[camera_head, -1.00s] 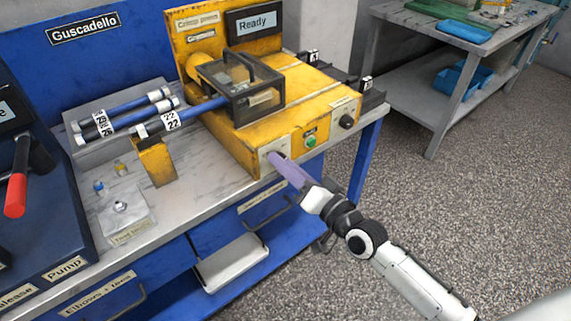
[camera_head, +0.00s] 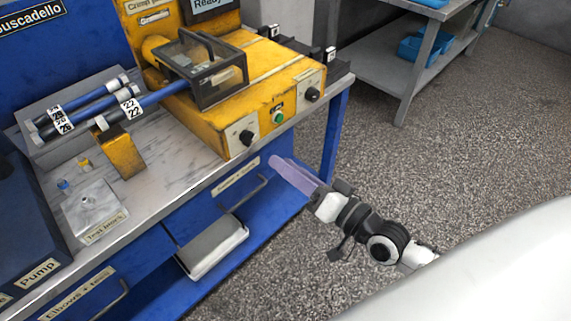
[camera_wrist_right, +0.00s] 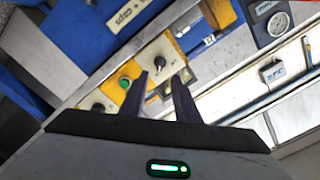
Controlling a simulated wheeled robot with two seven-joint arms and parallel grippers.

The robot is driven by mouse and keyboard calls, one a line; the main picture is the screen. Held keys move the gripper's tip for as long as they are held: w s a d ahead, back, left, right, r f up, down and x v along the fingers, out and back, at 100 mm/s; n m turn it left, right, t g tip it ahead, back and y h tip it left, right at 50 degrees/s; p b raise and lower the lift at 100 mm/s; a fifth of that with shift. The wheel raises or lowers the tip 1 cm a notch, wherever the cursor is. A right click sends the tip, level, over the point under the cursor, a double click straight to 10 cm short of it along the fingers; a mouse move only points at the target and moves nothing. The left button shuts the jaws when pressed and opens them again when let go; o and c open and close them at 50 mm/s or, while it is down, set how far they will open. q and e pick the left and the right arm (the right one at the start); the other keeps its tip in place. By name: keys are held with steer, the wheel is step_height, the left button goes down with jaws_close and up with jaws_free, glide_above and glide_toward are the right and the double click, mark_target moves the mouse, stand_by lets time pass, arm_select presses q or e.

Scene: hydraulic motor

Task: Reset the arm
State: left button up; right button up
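My right gripper (camera_head: 277,163) is in front of the workbench, off the front of the yellow crimping machine (camera_head: 215,115). Its purple fingers point up and left, touching nothing. In the right wrist view its two fingertips (camera_wrist_right: 160,77) stand apart with nothing between them, so it is open and empty. The machine's front has a left black knob (camera_head: 246,137), a green button (camera_head: 279,118) and a right black knob (camera_head: 312,94). A blue hose (camera_head: 158,96) runs into the machine's clear-lidded chamber. My left gripper is not in view.
The bench's blue drawers with handles (camera_head: 243,195) are just left of the right gripper. A grey tray (camera_head: 32,135) holds blue hoses. A grey shelf table (camera_head: 395,85) stands behind at right. The speckled floor (camera_head: 480,150) between is open.

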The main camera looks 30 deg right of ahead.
steer(key=s+a+f+n+g+h, duration=0.1)
steer(key=s+f+n+g+h, duration=0.1)
steer(key=s+f, duration=0.6)
steer(key=s+a+f+n+g+h, duration=0.1)
steer(key=s+f+n+g, duration=0.4)
steer(key=f, duration=1)
steer(key=s+a+g, duration=0.1)
steer(key=s, duration=0.2)
steer(key=shift+s+a+h, duration=0.15)
steer(key=shift+s+h, duration=0.25)
